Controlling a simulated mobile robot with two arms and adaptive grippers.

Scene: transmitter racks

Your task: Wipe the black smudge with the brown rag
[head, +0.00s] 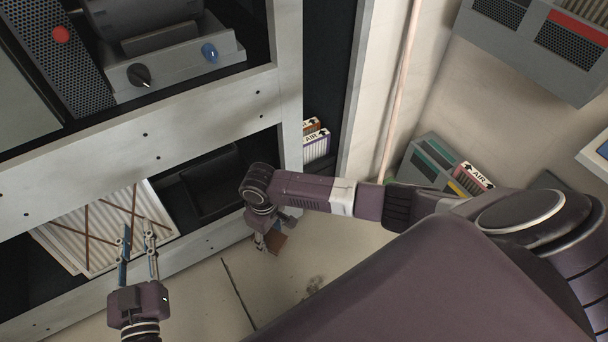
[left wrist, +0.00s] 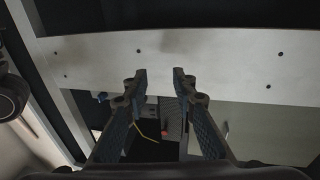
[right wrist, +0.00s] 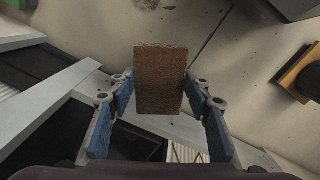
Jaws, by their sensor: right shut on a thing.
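The brown rag (right wrist: 159,80) is a flat block held between the fingers of my right gripper (right wrist: 157,92). In the head view the rag (head: 277,243) shows below my right gripper (head: 266,232), over the pale floor near the rack's lower edge. A dark, patchy smudge (head: 313,286) lies on the floor, below and right of the rag in the head view. It seems to show at the top of the right wrist view (right wrist: 148,5), apart from the rag. My left gripper (head: 138,232) is open and empty in front of the rack; its fingers stand apart in the left wrist view (left wrist: 160,78).
A grey metal rack (head: 210,115) fills the left side. A ribbed white panel (head: 105,225) leans in its lower opening behind my left gripper. Filters marked AIR (head: 316,148) stand beside the rack. A yellow and black object (right wrist: 300,72) is on the floor. A thin crack (head: 238,292) crosses the floor.

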